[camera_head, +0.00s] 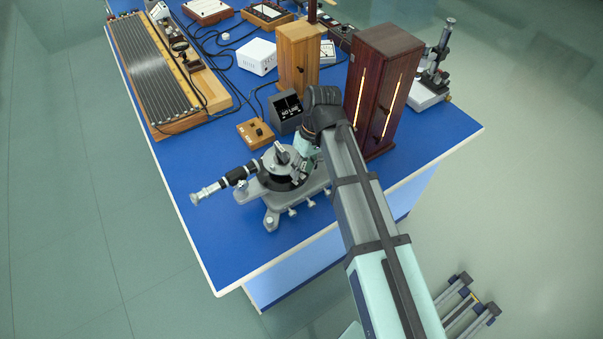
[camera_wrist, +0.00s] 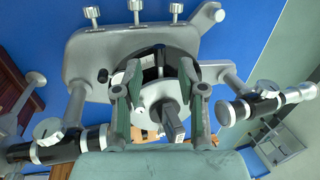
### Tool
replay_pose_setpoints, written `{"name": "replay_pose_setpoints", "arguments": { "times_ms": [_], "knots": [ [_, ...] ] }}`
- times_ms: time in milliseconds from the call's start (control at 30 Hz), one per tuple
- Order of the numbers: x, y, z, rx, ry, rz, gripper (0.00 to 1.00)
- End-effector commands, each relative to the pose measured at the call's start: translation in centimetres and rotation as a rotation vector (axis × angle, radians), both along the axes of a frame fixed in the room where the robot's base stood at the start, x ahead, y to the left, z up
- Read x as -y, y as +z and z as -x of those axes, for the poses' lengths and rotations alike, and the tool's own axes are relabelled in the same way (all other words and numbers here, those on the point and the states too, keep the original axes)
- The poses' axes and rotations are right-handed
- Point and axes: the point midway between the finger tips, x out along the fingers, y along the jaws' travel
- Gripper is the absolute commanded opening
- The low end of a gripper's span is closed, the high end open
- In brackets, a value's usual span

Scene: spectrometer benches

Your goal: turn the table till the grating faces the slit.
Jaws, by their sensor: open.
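The spectrometer (camera_head: 272,190) stands near the front edge of the blue bench, on a grey cast base. In the wrist view its round silver table (camera_wrist: 146,98) sits in a dark ring, with a small dark upright block (camera_wrist: 172,122), probably the grating in its mount, on top. I cannot tell which way its face points. Black-and-silver tubes lie on both sides: one at the left (camera_wrist: 62,148), one at the right (camera_wrist: 262,104). The slit is not clearly identifiable. My gripper (camera_wrist: 160,76) is open above the table, with its green fingers on either side of it; contact is unclear.
A dark red cabinet (camera_head: 371,110) with two glowing slits stands close beside my arm. A small dark display (camera_head: 286,108) and a wooden control box (camera_head: 255,133) stand behind the spectrometer. A pale wooden box (camera_head: 297,60) and cables lie farther back. The bench's front-left area is clear.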

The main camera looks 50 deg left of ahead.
Motion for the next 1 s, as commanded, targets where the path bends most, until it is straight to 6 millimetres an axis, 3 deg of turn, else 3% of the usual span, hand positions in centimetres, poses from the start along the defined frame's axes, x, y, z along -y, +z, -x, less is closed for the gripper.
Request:
{"name": "replay_pose_setpoints", "arguments": {
  "times_ms": [200, 433, 633, 1000],
  "knots": [
    [0.0, 4.3, -1.2, 0.001, -0.001, -0.003, 0.40],
    [0.2, 7.8, -1.9, 0.001, 0.001, -0.001, 0.40],
    [0.3, 9.0, -2.2, 0.000, 0.001, 0.000, 0.40],
    [0.3, 9.1, -2.2, 0.000, 0.001, 0.000, 0.40]
  ]
}}
